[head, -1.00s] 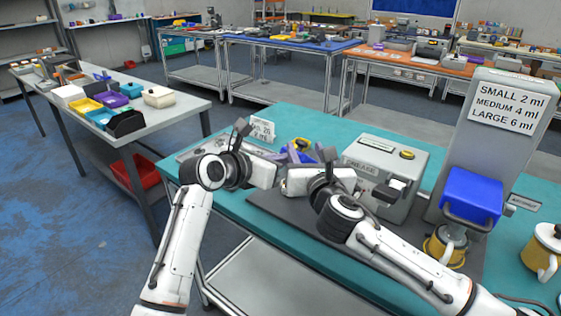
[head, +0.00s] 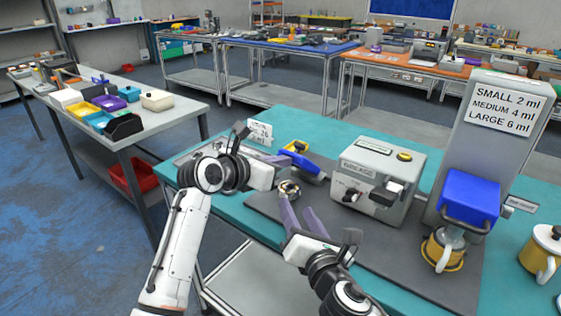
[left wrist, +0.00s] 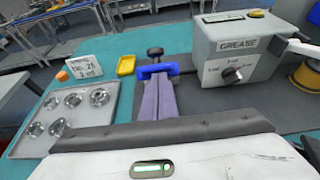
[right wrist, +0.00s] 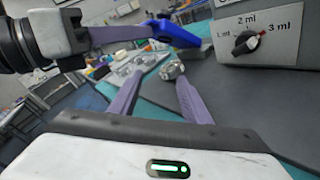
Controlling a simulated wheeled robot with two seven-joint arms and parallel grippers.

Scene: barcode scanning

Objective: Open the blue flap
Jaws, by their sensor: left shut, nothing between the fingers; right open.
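A blue flap (head: 308,168) with a yellow part beside it stands at the far left edge of the dark mat. It also shows in the left wrist view (left wrist: 158,70) and in the right wrist view (right wrist: 174,32). My left gripper (head: 284,173) is shut and empty, its purple fingertips at the blue flap; whether they touch it I cannot tell. My right gripper (head: 298,213) is open, nearer the front, with its fingers pointing toward a metal ring part (head: 289,188). That ring part shows beyond the right fingertips (right wrist: 172,70).
The grey grease box (head: 376,172) stands right of the flap. A tall grey dispenser (head: 490,120) with a blue block (head: 470,197) and a yellow-banded cup is further right. A tray of metal parts (left wrist: 75,115) lies left. The front mat is partly clear.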

